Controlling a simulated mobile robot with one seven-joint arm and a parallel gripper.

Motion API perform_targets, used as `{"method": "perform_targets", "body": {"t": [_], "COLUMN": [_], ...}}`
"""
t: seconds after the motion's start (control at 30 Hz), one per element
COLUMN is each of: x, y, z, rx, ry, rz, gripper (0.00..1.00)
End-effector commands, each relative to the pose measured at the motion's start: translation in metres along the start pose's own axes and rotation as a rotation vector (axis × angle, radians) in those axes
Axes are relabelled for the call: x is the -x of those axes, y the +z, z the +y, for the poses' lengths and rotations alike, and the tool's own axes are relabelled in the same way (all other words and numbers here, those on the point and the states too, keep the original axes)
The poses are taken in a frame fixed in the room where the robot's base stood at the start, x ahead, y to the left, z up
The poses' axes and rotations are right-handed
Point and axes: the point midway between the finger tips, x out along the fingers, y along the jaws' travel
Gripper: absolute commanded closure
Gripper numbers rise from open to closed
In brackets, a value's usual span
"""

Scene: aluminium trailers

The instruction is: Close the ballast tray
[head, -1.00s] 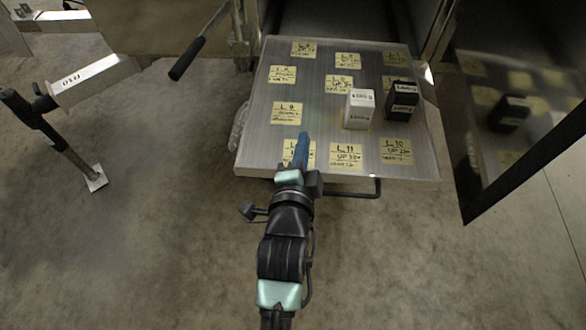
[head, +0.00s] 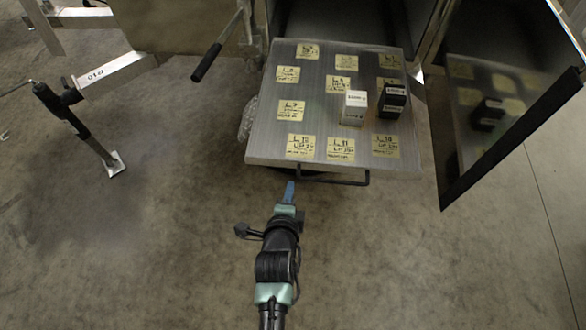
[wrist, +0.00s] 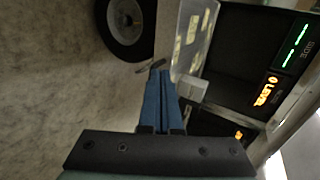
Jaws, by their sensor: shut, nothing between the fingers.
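The ballast tray (head: 265,140) is a flat metal slab with yellow labels, pulled out of the dark opening of the trailer. A white block (head: 353,109) and a black block (head: 392,101) stand on its right part. A dark bar handle (head: 340,182) runs under its front edge. My gripper (head: 289,188) is in front of the tray near the left end of the handle; I cannot tell whether it touches it. In the wrist view its blue fingers (wrist: 159,95) are together and empty, pointing toward the tray (wrist: 192,35), which is seen obliquely.
An open dark door panel (head: 510,135) stands right of the tray. A black-gripped lever (head: 207,62) hangs to the left, and a support leg (head: 80,125) stands farther left. A wheel (wrist: 127,20) and lit displays (wrist: 267,91) show in the wrist view. Floor in front is clear.

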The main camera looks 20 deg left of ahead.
Motion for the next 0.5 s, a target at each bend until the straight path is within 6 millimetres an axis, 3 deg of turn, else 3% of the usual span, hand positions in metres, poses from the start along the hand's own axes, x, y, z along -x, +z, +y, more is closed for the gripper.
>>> {"method": "perform_targets", "body": {"t": [0.2,0.5], "x": [-0.044,-0.069], "y": [0.001,0.000], "z": [-0.001,-0.018], "rx": [-0.002,-0.001], "ry": [-0.003,-0.001], "rz": [-0.001,0.000], "gripper": [1.00,1.00]}}
